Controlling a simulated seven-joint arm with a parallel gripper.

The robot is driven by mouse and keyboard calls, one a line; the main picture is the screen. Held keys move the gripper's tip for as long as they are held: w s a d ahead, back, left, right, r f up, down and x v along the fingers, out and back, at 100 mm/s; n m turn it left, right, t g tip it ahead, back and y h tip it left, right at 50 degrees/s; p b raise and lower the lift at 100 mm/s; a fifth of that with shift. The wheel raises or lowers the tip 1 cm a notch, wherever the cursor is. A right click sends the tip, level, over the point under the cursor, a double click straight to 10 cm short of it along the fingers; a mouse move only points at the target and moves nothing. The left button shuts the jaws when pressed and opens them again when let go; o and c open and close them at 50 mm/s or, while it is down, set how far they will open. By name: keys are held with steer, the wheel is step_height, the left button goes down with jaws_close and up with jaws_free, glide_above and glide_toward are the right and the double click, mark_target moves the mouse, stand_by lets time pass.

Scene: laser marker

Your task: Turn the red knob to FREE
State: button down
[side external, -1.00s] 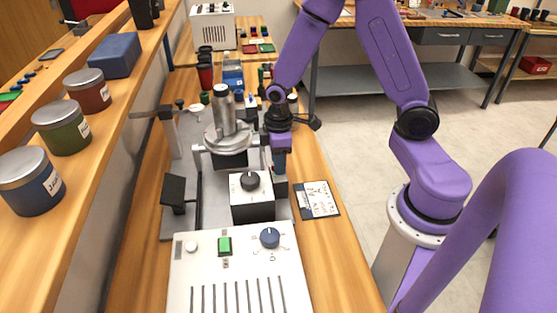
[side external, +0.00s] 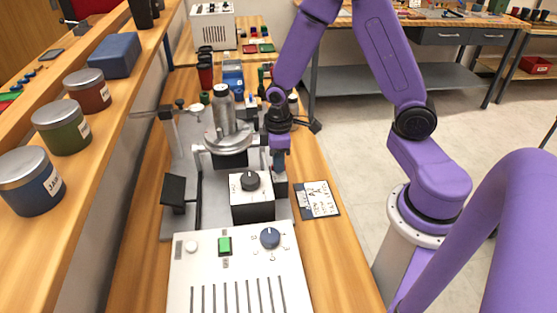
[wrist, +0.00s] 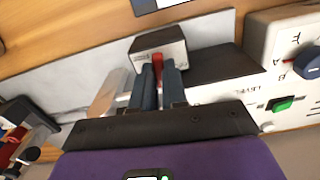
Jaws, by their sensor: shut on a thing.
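The red knob (wrist: 158,68) shows in the wrist view as a narrow upright red bar in front of a small box with a dark face (wrist: 160,43). My gripper (wrist: 159,76) has its two dark fingers on either side of the knob and is shut on it. The red knob is hidden there. I cannot read a FREE mark or tell the knob's exact setting.
A white control panel (side external: 232,266) with a green button (side external: 225,245) and a blue knob (side external: 270,237) stands in front. A metal cylinder on a round flange (side external: 226,125) stands left of my gripper. A printed card (side external: 318,199) lies on the bench at right.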

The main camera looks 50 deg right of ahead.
steer(key=m, duration=0.8)
steer(key=shift+m, duration=0.3)
steer(key=m, duration=0.4)
steer(key=shift+m, duration=2.1)
steer(key=c, duration=1.2)
jaws_free()
steer(key=shift+o, duration=0.2)
